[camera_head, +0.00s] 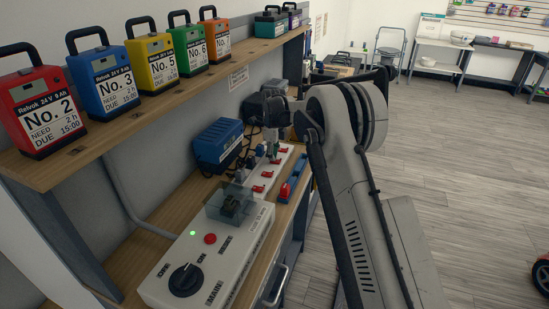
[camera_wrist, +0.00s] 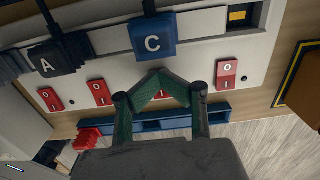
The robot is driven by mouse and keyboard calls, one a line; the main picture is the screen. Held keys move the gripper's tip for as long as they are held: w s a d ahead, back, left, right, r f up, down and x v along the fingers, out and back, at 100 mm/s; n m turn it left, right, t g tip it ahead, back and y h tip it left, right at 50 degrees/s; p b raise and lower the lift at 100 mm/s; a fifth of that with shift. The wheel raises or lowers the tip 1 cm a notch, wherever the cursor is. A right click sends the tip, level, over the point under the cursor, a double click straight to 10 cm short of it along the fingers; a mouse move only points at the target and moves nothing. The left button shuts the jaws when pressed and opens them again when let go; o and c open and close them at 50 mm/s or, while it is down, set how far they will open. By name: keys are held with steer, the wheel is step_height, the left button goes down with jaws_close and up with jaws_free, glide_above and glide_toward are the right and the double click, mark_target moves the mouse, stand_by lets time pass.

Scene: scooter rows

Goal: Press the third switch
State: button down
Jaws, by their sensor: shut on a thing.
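A white power strip (camera_head: 249,196) lies on the bench with a row of red rocker switches. In the wrist view the first switch (camera_wrist: 50,98) and second switch (camera_wrist: 98,92) are on the left, and a fourth switch (camera_wrist: 227,75) is on the right. The third switch (camera_wrist: 166,95) shows partly between my fingers. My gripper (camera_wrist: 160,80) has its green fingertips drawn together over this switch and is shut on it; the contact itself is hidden. My gripper also shows small in the head view (camera_head: 273,150). Black plug A (camera_wrist: 55,58) and blue plug C (camera_wrist: 152,38) sit above the switches.
A grey control box (camera_head: 205,255) with a dial, a red button and a lit green lamp stands in front. A blue charger (camera_head: 218,143) is behind the strip. A blue tray (camera_wrist: 180,118) borders the strip. Numbered batteries stand on the shelf (camera_head: 150,105) above.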

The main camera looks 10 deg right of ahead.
mark_target(277, 161)
steer(key=shift+f, duration=0.1)
steer(key=shift+s+d+r, duration=0.2)
steer(key=shift+s+d, duration=0.15)
steer(key=shift+d, duration=0.2)
step_height(277, 161, up, 14)
steer(key=p, duration=0.1)
steer(key=shift+p, duration=0.3)
stand_by(0.3)
steer(key=shift+s+d, duration=0.1)
